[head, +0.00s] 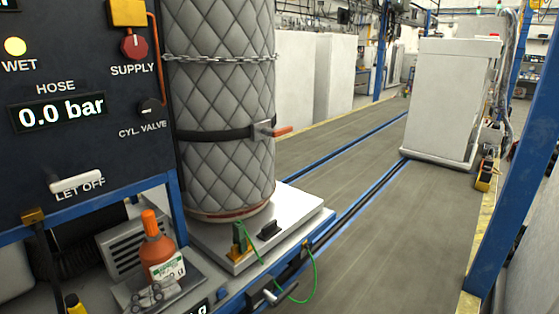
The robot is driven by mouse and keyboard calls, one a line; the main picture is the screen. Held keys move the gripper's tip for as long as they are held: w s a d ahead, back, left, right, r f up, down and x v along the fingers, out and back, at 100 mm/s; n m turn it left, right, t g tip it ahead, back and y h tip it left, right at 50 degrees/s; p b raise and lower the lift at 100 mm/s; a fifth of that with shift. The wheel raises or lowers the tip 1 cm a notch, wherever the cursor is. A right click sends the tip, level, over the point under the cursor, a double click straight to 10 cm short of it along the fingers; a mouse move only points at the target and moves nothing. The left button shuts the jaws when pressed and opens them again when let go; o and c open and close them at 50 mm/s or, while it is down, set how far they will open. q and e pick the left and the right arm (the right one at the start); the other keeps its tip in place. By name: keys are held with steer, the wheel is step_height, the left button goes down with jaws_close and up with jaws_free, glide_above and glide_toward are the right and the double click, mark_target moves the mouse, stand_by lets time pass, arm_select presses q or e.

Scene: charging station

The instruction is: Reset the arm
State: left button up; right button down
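Neither of my grippers nor my arms shows in the head view. A dark control panel (95,140) stands at the left, with a HOSE display (58,110) reading 0.0 bar. It has a red SUPPLY knob (134,45), a black CYL. VALVE knob (150,106) and a pale LET OFF handle (76,182). A lit yellow lamp (15,46) is labelled WET. A tall cylinder (222,160) in a grey quilted cover stands upright on a white platform (300,208). A chain (220,58) and a black strap (215,134) with an orange-handled buckle (276,131) go around it.
An orange bottle (160,252) stands on a small tray at the lower left. A green cable (314,275) hangs from the platform's front. A white cabinet (445,95) stands beyond blue floor rails (375,180). A blue post (515,150) rises at right. The floor between is clear.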

arm_select(q)
steer(key=s+a+f+n+t+y+p, duration=0.1)
steer(key=s+a+f+n+t+y, duration=0.1)
steer(key=a+f+n+y, duration=0.35)
steer(key=s+a+f+n+t+y+p, duration=0.1)
steer(key=s+a+f+n+t+y, duration=0.15)
steer(key=f+n+y, duration=0.65)
steer(key=s+d+f+n+g, duration=0.2)
steer(key=s+f+n+g, duration=0.2)
steer(key=s+f, duration=0.4)
steer(key=s+d+f+n+g+p, duration=0.1)
steer(key=s+d+f+n+g, duration=0.2)
steer(key=s+f, duration=0.6)
steer(key=shift+s+d+f+n+g, duration=0.15)
steer(key=shift+s+f+n+g, duration=0.2)
steer(key=shift+f, duration=0.4)
arm_select(e)
steer(key=r, duration=0.1)
steer(key=w+r, duration=0.1)
steer(key=r, duration=0.2)
steer(key=shift+w+a, duration=0.15)
steer(key=shift+a, duration=0.1)
arm_select(q)
steer(key=shift+w, duration=0.1)
arm_select(e)
steer(key=shift+w+r+t, duration=0.1)
steer(key=shift+w+t, duration=0.1)
steer(key=shift+t, duration=0.1)
steer(key=shift+w+a, duration=0.1)
